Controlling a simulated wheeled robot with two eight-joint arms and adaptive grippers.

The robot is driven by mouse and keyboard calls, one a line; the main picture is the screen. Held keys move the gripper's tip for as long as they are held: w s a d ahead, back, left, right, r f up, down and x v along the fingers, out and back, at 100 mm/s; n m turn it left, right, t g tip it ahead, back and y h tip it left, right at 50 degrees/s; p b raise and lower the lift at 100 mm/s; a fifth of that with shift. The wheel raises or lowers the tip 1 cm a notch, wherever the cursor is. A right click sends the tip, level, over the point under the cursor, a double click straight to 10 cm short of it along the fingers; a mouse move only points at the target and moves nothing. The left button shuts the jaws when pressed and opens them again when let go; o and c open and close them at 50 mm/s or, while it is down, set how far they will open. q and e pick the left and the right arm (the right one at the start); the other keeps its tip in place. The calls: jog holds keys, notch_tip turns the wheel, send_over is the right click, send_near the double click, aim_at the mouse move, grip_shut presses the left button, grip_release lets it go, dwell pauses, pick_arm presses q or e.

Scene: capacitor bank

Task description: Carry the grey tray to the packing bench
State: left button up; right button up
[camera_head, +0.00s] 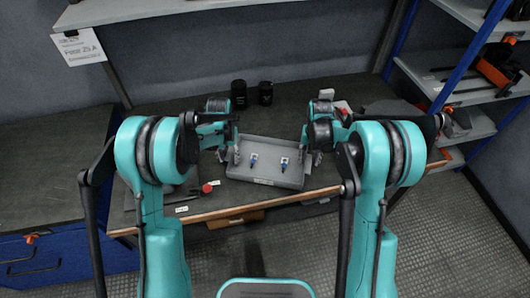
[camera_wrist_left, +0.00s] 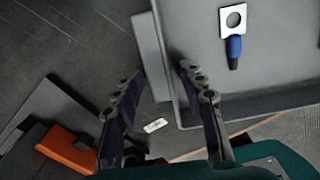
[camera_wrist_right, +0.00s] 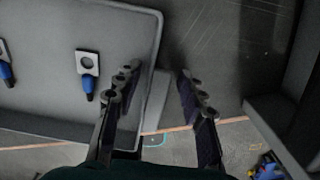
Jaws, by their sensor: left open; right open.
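The grey tray (camera_head: 268,173) sits on the dark workbench near its front edge. Two metal cable lugs with blue sleeves, a left one (camera_head: 253,161) and a right one (camera_head: 284,164), lie in it. My left gripper (camera_head: 231,157) is open at the tray's left end; in the left wrist view its fingers (camera_wrist_left: 158,72) are on either side of the tray's left side flange (camera_wrist_left: 151,55). My right gripper (camera_head: 312,159) is open at the right end; in the right wrist view its fingers (camera_wrist_right: 158,75) are either side of the right flange (camera_wrist_right: 157,98). Finger contact is unclear.
Two black cylinders (camera_head: 238,94) stand behind the tray. A red round object (camera_head: 207,188) lies left of it on the bench. Shelving with a blue frame (camera_head: 462,70) stands at the right. An orange item (camera_wrist_left: 66,150) is beside my left gripper. Open floor (camera_head: 430,230) lies in front.

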jog(key=shift+r, duration=0.2)
pick_arm(q)
notch_tip(320, 180, up, 12)
jog(key=shift+f, duration=0.2)
pick_arm(e)
notch_tip(320, 180, up, 12)
jog(key=shift+f, duration=0.2)
dwell(0.3)
